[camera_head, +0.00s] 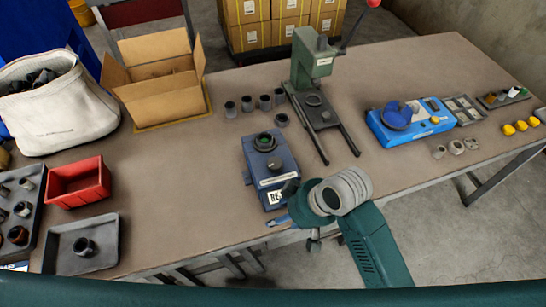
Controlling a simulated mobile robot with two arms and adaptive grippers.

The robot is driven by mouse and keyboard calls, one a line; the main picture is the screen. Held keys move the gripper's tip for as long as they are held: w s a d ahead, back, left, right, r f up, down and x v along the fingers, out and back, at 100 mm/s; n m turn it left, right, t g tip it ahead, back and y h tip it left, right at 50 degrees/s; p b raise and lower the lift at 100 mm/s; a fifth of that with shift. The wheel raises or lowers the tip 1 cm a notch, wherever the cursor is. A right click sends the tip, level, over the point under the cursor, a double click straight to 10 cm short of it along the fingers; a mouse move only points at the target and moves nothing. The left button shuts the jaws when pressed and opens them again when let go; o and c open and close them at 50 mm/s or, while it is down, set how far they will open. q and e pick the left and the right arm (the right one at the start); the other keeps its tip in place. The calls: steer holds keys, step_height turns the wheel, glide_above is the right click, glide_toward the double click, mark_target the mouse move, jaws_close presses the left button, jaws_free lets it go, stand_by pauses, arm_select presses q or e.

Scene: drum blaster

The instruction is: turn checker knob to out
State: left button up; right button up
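A blue-grey box device, which looks like the checker (257,153), stands near the table's front edge. It has a dark round socket with a green centre on top and a white label on its front. A dark rounded part (290,188) shows at its front right corner; I cannot tell whether it is the knob or part of my gripper. My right gripper (284,205) is at that corner, at the end of my teal arm from the lower right. My wrist hides much of it, so its opening and any contact are unclear. My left gripper is out of view.
A green press (312,65) stands behind the checker, with several dark cups beside it. A blue device (412,125) with a round disc sits to the right. A red bin (80,183), grey tray (65,262), open carton (157,90) and white sack (55,120) are left.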

steer(key=w+a, duration=0.1)
steer(key=w+a+r+n, duration=0.1)
steer(key=a, duration=0.1)
steer(key=w+a+r+n, duration=0.1)
steer(key=shift+a+r+g, duration=0.15)
steer(key=shift+r+g, duration=0.1)
steer(key=shift+g, duration=0.15)
steer(key=w+a+r+n+g, duration=0.1)
steer(key=w+a+r+n, duration=0.2)
steer(key=w+r, duration=0.1)
steer(key=n+h, duration=0.1)
steer(key=h, duration=0.3)
glide_toward(275, 163)
steer(key=shift+g, duration=0.3)
steer(key=f, duration=0.3)
steer(key=f+p, duration=0.1)
steer(key=f, duration=0.2)
steer(key=f+p, duration=0.1)
steer(key=f, duration=0.1)
steer(key=shift+w+a+f, duration=0.15)
steer(key=shift+w+f, duration=0.15)
steer(key=shift+f, duration=0.1)
steer(key=c, duration=1.1)
steer(key=shift+c, duration=0.2)
